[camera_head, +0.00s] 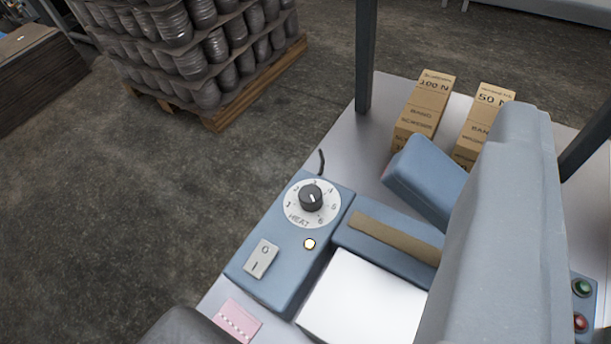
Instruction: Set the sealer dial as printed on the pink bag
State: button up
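The sealer dial (311,196) is a black knob on a white disc with numbers around it and HEAT below. It sits on a blue control box (285,276). The knob has a small pale mark, but I cannot tell which number it points at. A flat pink piece (237,321), perhaps the pink bag, lies by the box's near side at the bottom edge. It has a row of white marks; I cannot read any print. A large grey part, apparently mine, covers the right. My gripper's fingertips cannot be made out, and nothing visible touches the dial.
The box has an O/I rocker switch (261,258) and a lit lamp (309,244). Two cardboard boxes (424,108) (484,124) stand behind, marked 100 N and 50 N. Dark posts rise from the table. Green and red buttons (581,288) (580,322) are at right. A loaded pallet (215,116) stands on the floor.

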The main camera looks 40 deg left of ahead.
jog(key=o, duration=0.3)
jog(key=shift+w+r, duration=0.1)
jog(key=m+g+p, duration=0.8)
jog(key=g+p, duration=0.7)
jog(key=p, duration=2.5)
send_over(310, 193)
notch_tip(310, 193, down, 12)
notch_tip(310, 193, down, 13)
jog(key=p, duration=0.3)
